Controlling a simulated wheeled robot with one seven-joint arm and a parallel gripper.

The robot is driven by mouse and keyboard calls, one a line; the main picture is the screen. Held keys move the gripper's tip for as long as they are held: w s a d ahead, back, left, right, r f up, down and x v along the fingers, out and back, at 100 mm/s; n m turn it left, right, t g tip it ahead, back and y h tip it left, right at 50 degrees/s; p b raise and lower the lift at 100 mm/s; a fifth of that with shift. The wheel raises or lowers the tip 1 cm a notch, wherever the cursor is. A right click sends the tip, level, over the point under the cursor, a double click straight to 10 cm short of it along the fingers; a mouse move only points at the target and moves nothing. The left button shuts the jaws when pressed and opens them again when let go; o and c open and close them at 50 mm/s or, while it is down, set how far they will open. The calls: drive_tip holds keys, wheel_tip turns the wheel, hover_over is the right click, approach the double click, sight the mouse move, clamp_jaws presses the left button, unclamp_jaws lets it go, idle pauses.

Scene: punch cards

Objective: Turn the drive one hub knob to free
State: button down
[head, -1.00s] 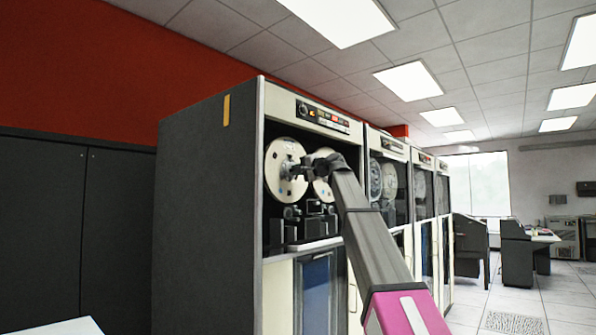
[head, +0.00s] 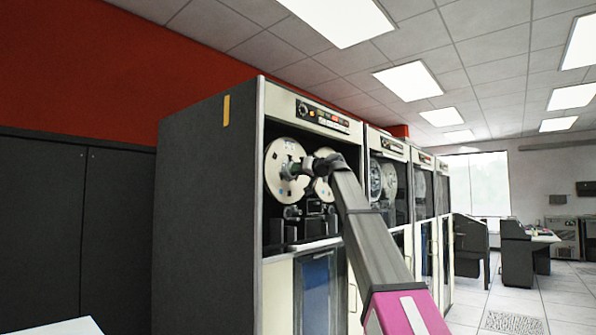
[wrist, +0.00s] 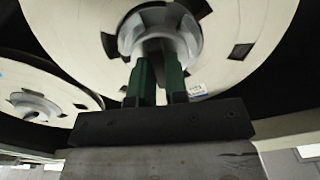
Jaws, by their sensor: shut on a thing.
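The nearest tape drive cabinet holds two pale reels. My gripper (head: 292,170) is at the hub of its left reel (head: 278,158), reaching in from the right. In the wrist view, the green fingers of my gripper (wrist: 160,68) are shut on the grey hub knob (wrist: 160,35) at the centre of the large reel (wrist: 85,20). The fingers partly hide the knob, and its exact setting cannot be told. The second reel (head: 324,190) is partly behind my arm; its hub (wrist: 35,106) shows at the left in the wrist view.
The cabinet's dark side panel (head: 205,210) and its pale control strip (head: 325,116) frame the open reel bay. More tape drives (head: 422,200) stand in a row to the right. Desks (head: 525,250) are farther off, with open floor around them.

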drive_tip(key=shift+n, duration=1.5)
drive_tip(key=c, duration=1.1)
unclamp_jaws()
drive_tip(key=shift+c, duration=0.2)
drive_tip(key=v, duration=1)
drive_tip(key=shift+s+d, duration=0.3)
drive_tip(key=shift+f, duration=0.1)
